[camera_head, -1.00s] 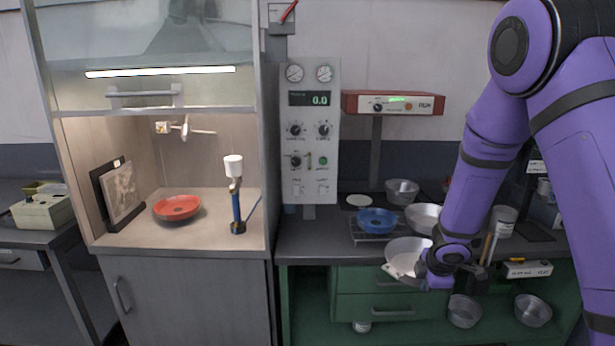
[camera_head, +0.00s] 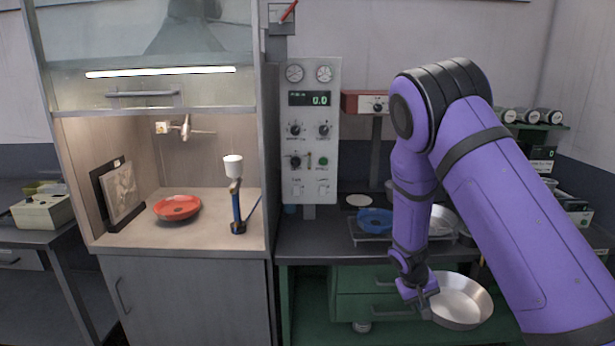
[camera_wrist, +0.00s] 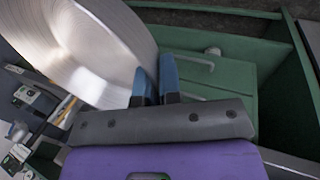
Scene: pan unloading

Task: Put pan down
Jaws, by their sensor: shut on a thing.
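My gripper (camera_head: 422,298) is shut on the rim of a silver metal pan (camera_head: 466,302) in the head view. The pan hangs in front of the green drawers, below the countertop level, with its open side facing up and toward the camera. In the wrist view, the blue fingertips (camera_wrist: 156,84) pinch the edge of the pan (camera_wrist: 85,45), which fills the upper left. My arm hides part of the counter behind it.
A blue pan (camera_head: 375,219) sits on a rack on the dark counter (camera_head: 310,240), with another metal pan (camera_head: 441,220) beside it. An orange-red pan (camera_head: 177,207) lies in the lit hood at left. The counter's front left part is clear.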

